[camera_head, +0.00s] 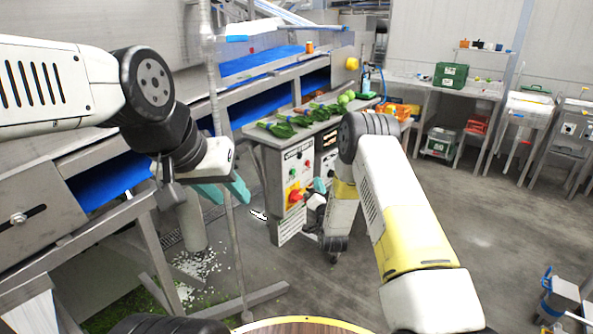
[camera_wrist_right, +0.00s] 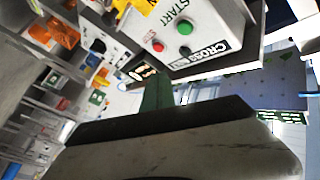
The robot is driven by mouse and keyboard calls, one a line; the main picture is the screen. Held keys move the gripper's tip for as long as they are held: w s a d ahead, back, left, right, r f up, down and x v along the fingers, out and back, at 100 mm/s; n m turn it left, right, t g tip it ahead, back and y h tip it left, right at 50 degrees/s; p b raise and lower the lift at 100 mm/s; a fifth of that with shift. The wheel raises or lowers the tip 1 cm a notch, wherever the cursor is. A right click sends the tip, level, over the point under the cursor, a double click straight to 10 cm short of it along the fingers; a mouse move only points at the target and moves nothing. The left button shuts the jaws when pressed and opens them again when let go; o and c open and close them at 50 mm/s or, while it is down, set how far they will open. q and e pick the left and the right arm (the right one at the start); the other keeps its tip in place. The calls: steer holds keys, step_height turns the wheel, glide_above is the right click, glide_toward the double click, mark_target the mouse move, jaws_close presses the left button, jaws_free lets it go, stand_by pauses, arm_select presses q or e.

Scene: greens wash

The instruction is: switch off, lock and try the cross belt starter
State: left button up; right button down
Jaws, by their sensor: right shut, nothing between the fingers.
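The starter cabinet (camera_head: 283,180) stands in the middle of the head view, with a red and yellow rotary switch (camera_head: 295,196) low on its front. A label with the letters "CROSS" (camera_wrist_right: 208,49), a green button (camera_wrist_right: 184,28) and a red button (camera_wrist_right: 158,46) show in the right wrist view. The switch handle's exact position is too small to tell. My right gripper (camera_head: 319,187) is shut and empty, just right of the switch and apart from it; its green finger (camera_wrist_right: 157,92) shows in the wrist view. My left gripper (camera_head: 223,191) is open and empty, left of the cabinet. I cannot make out a padlock.
Green leafy bunches (camera_head: 300,118) lie on the cabinet's top. A vertical pole (camera_head: 214,100) and the blue conveyor belt (camera_head: 262,62) are at the left. A bench with a green box (camera_head: 450,75) stands behind. The floor at right (camera_head: 500,210) is mostly clear.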

steer(key=w+a, duration=0.4)
steer(key=a, duration=0.2)
steer(key=shift+w, duration=0.25)
steer(key=shift+a, duration=0.15)
stand_by(1.8)
steer(key=shift+w+a, duration=0.25)
steer(key=shift+a, duration=0.05)
steer(key=shift+w+a, duration=0.25)
steer(key=shift+a, duration=0.1)
stand_by(0.9)
steer(key=shift+s+d, duration=0.5)
steer(key=shift+d, duration=0.2)
steer(key=shift+s+d, duration=0.75)
steer(key=shift+d, duration=0.25)
steer(key=shift+s+d, duration=0.75)
steer(key=shift+d, duration=0.25)
